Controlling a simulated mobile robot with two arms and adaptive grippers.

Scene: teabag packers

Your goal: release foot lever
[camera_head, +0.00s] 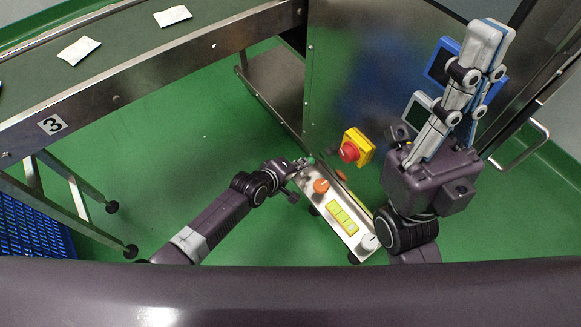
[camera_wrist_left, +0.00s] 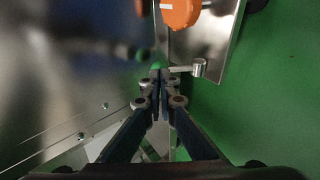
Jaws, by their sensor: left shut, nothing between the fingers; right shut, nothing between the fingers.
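The orange knob (camera_wrist_left: 181,12) shows above. My right gripper (camera_head: 495,33) is raised at the right, shut and empty, away from the box.
A red emergency button on a yellow housing (camera_head: 361,142) juts from the steel cabinet (camera_head: 345,85) behind. A conveyor (camera_head: 130,70) with white packets (camera_head: 79,50) runs at upper left. A blue crate (camera_head: 35,228) stands below it. Green floor is clear left of the box.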

